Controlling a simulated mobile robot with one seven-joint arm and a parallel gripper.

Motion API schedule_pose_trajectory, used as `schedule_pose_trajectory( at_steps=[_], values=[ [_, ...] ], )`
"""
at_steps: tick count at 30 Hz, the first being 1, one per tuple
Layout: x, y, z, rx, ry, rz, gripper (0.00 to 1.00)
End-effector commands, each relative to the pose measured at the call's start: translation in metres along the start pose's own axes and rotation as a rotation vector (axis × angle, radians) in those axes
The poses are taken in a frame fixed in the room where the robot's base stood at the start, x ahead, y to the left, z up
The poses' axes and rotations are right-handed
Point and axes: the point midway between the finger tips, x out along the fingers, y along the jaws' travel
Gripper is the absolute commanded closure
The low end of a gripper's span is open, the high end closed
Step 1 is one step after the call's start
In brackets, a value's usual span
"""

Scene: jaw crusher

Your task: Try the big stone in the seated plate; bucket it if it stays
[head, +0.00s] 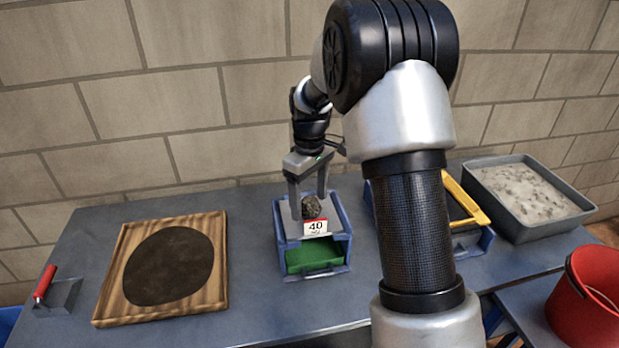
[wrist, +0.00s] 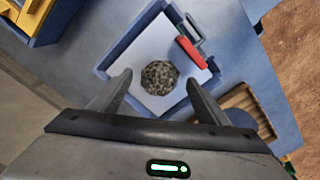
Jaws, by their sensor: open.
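The big stone (head: 311,207), dark grey and speckled, rests on the pale plate (head: 287,222) in a blue frame (head: 341,224). A red and white tag marked 40 (head: 315,227) stands at the frame's front, with a green tray (head: 315,255) below. My gripper (head: 309,205) points down over the plate, open, with a finger on either side of the stone. In the wrist view the stone (wrist: 159,77) lies between the spread fingers (wrist: 159,82), with gaps on both sides. I cannot tell how low the fingertips are. A red bucket (head: 590,290) stands at the right.
A yellow-barred blue box (head: 470,205) is partly hidden by my arm. A grey tub (head: 530,238) of pale grit stands right. The wall is close behind.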

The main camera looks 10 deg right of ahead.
Motion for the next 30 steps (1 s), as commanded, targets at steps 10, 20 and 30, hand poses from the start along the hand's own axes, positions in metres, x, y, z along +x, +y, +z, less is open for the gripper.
schedule_pose_trajectory(
  at_steps=[10,20,30],
  values=[
    [-0.076,0.002,-0.001,0.001,0.007,0.006,0.30],
    [-0.147,0.000,-0.001,0.000,0.004,0.003,0.30],
    [-0.170,0.000,0.000,0.000,0.003,0.002,0.30]
  ],
)
